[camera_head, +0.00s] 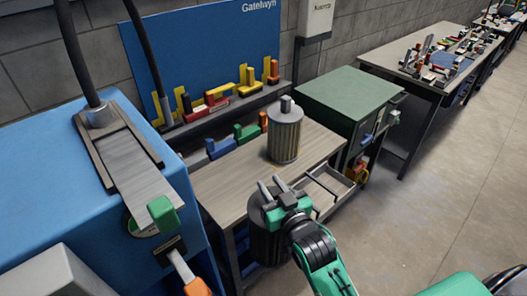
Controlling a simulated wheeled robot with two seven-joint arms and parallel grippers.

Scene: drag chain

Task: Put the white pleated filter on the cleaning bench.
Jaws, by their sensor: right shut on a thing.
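My right gripper (279,196) is at the near edge of the wooden-topped bench, shut at the top of a dark grey ribbed cylinder (266,240). That cylinder hangs upright in front of the bench edge, its top partly hidden by my gripper. A second ribbed cylinder (285,137), lighter grey with a knob on top, stands upright on the wooden bench top (225,190). Neither looks clearly white, so I cannot tell by colour which is the white pleated filter. No label shows which bench is the cleaning bench. My left gripper is not in view.
A blue machine (60,170) with hoses fills the left. Coloured blocks (215,104) line the shelf behind the bench. A drawer (332,188) stands open under its right side, beside a green cabinet (350,97). A cluttered table (410,75) stands farther right; the floor between is clear.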

